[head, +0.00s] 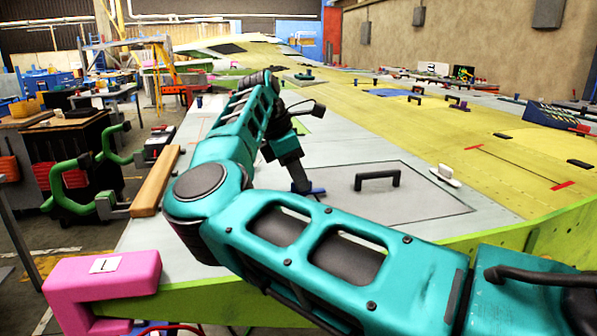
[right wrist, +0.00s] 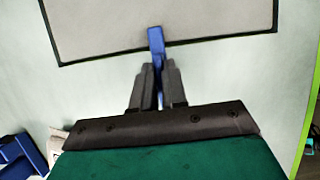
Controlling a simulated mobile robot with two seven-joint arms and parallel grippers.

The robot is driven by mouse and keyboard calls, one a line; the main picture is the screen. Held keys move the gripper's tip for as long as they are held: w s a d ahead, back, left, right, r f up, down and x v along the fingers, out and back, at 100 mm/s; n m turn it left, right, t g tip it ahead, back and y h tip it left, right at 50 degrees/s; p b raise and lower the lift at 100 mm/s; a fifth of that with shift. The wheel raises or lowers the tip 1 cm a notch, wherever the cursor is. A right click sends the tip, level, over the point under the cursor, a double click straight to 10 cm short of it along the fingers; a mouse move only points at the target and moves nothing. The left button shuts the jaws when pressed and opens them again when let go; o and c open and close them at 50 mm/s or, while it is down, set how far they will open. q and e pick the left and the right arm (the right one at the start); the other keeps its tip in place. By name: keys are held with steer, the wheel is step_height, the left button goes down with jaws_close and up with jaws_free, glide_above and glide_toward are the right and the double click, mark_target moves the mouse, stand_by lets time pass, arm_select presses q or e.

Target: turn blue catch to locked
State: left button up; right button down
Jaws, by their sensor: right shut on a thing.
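The blue catch (head: 316,191) sits at the near left edge of a grey panel (head: 420,208) with a dark outline. In the right wrist view the blue catch (right wrist: 156,40) points up across the dark outline, its tip over the panel (right wrist: 110,22). My right gripper (head: 302,188) reaches down to it from above. In the right wrist view the fingers of my right gripper (right wrist: 157,74) are shut on the catch, one on each side. The fingers hide its lower part. My left gripper is not in view.
A black handle (head: 378,180) stands on the panel, and a white catch (head: 446,176) sits at its far right edge. A wooden strip (head: 156,181), green clamps (head: 72,184) and a pink block (head: 100,278) line the wing's left side. My right arm covers the near middle.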

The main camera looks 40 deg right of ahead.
stand_by(0.5)
steer(key=c, duration=1.2)
jaws_free()
steer(key=shift+o, duration=0.2)
steer(key=p+v, duration=0.1)
steer(key=v, duration=1.2)
steer(key=shift+f, duration=0.1)
